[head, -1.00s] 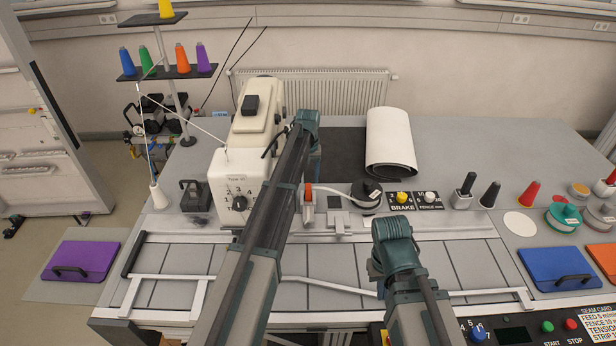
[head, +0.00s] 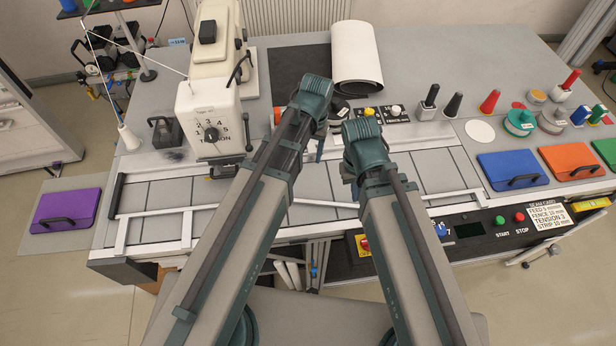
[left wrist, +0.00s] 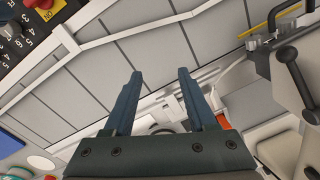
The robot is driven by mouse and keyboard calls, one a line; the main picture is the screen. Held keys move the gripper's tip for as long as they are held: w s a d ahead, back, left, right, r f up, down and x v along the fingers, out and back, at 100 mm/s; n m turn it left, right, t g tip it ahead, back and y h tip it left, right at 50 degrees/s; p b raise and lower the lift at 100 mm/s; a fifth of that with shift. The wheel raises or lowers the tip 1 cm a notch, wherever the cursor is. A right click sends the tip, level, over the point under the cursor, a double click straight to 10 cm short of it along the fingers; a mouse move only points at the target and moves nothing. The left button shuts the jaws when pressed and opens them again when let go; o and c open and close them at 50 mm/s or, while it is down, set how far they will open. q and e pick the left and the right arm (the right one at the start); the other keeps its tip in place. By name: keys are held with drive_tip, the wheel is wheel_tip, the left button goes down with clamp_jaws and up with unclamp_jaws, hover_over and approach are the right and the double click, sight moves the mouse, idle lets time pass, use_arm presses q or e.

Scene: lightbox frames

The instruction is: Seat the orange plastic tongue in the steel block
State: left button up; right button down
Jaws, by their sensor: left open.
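My left gripper (left wrist: 158,74) is open in the left wrist view, with nothing between its dark blue fingers, above the work table. A small orange piece (left wrist: 222,122) shows just right of its right finger, near the sewing machine; it may be the plastic tongue. In the head view an orange piece (head: 277,117) shows beside the machine, partly covered by my left arm. I cannot pick out the steel block with certainty; pale metal parts (left wrist: 172,108) lie between the fingers' bases in the wrist view. My right gripper (head: 353,186) is mostly hidden behind its own arm.
The sewing machine (head: 210,110) stands left of my arms. A white roll (head: 356,58) lies behind them. Pegs, spools and blue (head: 513,170) and orange (head: 572,161) pads fill the right side. A white rail (head: 150,213) runs along the front. The grey tabletop (head: 440,60) at the back is clear.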

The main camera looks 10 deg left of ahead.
use_arm(q)
drive_tip(key=s+d+m, duration=0.2)
drive_tip(key=s, duration=0.9)
use_arm(e)
drive_tip(key=shift+w+a, duration=0.1)
use_arm(q)
wheel_tip(320, 180, down, 14)
drive_tip(key=b, duration=1.3)
drive_tip(key=shift+r+b, duration=0.15)
drive_tip(key=shift+b, duration=0.2)
use_arm(e)
wheel_tip(320, 180, down, 14)
drive_tip(key=shift+r, duration=0.1)
use_arm(q)
drive_tip(key=shift+r, duration=0.2)
use_arm(e)
drive_tip(key=shift+r, duration=0.2)
